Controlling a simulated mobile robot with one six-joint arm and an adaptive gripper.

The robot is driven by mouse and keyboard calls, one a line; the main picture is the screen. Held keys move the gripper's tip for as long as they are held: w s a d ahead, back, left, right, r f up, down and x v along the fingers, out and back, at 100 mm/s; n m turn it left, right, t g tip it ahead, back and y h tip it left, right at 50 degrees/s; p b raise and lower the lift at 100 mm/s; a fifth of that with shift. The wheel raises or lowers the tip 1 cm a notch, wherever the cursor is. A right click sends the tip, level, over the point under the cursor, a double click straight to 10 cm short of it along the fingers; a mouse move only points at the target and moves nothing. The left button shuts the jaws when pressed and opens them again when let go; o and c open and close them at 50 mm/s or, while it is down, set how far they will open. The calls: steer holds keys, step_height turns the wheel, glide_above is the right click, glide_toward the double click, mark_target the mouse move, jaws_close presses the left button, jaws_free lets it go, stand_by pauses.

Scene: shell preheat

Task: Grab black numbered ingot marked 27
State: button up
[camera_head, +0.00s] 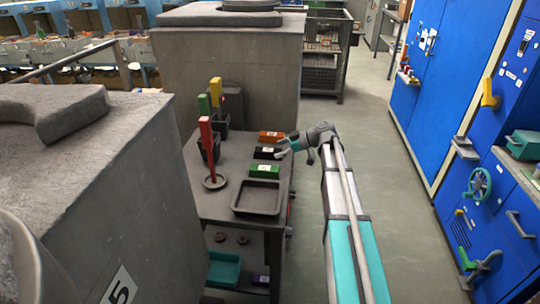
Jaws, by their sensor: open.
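A black ingot (262,153) with a small white label lies on the grey table (222,183), between an orange ingot (270,136) behind it and a green ingot (265,171) in front. The label is too small to read. My gripper (281,149) is open at the right end of the black ingot, reaching in from the right. It covers part of that end. I cannot tell whether the fingers touch the ingot.
An empty dark tray (256,211) sits in front of the green ingot. A red-handled tool (206,145) stands in a round dish, with green- and yellow-handled ones behind. Large grey blocks stand left and behind. Blue cabinets (440,70) line the right, beyond clear floor.

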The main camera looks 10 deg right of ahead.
mark_target(270, 150)
steer(key=shift+b+x, duration=0.8)
steer(key=shift+x, duration=1.4)
steer(key=shift+w+d, duration=0.1)
steer(key=shift+w, duration=0.05)
jaws_close()
steer(key=shift+r, duration=0.2)
step_height(270, 150, up, 3)
steer(key=p, duration=0.3)
steer(key=s+r+p, duration=0.9)
steer(key=s+p, duration=0.1)
steer(key=s, duration=0.4)
steer(key=shift+r, duration=0.3)
